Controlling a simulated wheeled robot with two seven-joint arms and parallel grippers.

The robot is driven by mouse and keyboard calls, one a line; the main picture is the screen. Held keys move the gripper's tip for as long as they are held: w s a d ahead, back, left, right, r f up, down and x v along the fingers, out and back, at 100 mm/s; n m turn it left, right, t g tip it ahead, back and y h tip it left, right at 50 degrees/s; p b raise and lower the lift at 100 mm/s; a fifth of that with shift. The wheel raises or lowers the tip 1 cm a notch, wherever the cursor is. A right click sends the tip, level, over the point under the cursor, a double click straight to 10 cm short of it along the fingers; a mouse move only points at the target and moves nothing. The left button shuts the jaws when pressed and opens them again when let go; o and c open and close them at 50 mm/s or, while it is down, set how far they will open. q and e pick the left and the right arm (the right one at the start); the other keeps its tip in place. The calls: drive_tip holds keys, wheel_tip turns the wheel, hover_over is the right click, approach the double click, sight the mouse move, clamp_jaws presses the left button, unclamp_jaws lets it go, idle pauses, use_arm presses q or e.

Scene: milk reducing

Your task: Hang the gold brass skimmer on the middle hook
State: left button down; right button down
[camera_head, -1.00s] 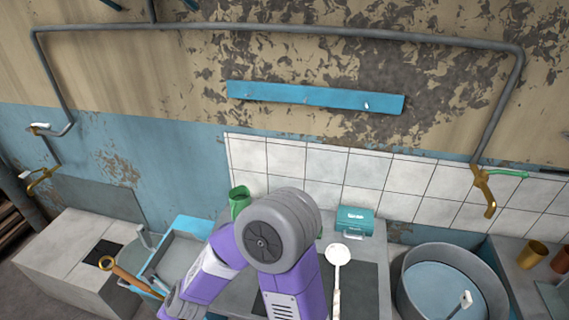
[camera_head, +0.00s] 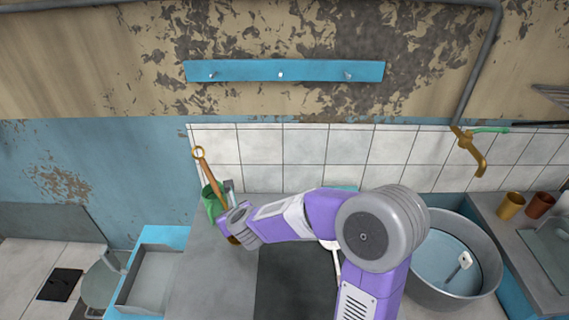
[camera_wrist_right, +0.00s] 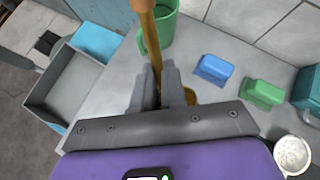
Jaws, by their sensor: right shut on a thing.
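The gold brass skimmer shows as a long brown-gold handle (camera_head: 211,176) with a ring at its upper end, tilted up and to the left above the counter. My right gripper (camera_wrist_right: 155,98) is shut on the handle, which also shows in the right wrist view (camera_wrist_right: 148,40). The skimmer's bowl is mostly hidden; a gold patch (camera_wrist_right: 190,96) shows behind a finger. The blue hook rail (camera_head: 245,71) is on the wall above, with the middle hook (camera_head: 280,75) empty and apart from the skimmer. My left gripper is out of view.
A green mug (camera_head: 210,204) stands behind the gripper. A white skimmer (camera_wrist_right: 292,155) lies on the counter. Blue (camera_wrist_right: 214,69) and green (camera_wrist_right: 263,94) blocks lie nearby. A large round basin (camera_head: 480,262) and brass tap (camera_head: 472,152) are right. The wall below the rail is clear.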

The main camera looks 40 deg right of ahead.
drive_tip(key=s+d+r+m+t+h+b, duration=0.1)
drive_tip(key=d+r+m+t+h+b, duration=0.1)
drive_tip(key=d+r+m+h+b, duration=1.05)
drive_tip(key=w+d+n+y+p, duration=0.1)
drive_tip(key=w+d, duration=0.1)
drive_tip(key=d, duration=0.1)
drive_tip(key=w+d+n+y+p, duration=0.1)
drive_tip(key=w+d+n, duration=0.1)
drive_tip(key=w+d, duration=0.1)
drive_tip(key=w+d+n+y+p, duration=0.1)
drive_tip(key=w+d+p, duration=0.1)
drive_tip(key=d, duration=0.3)
drive_tip(key=shift+w+f+n, duration=0.25)
drive_tip(key=shift+f+n, duration=0.1)
drive_tip(key=shift+f, duration=0.05)
idle(0.6)
drive_tip(key=c, duration=1.1)
unclamp_jaws()
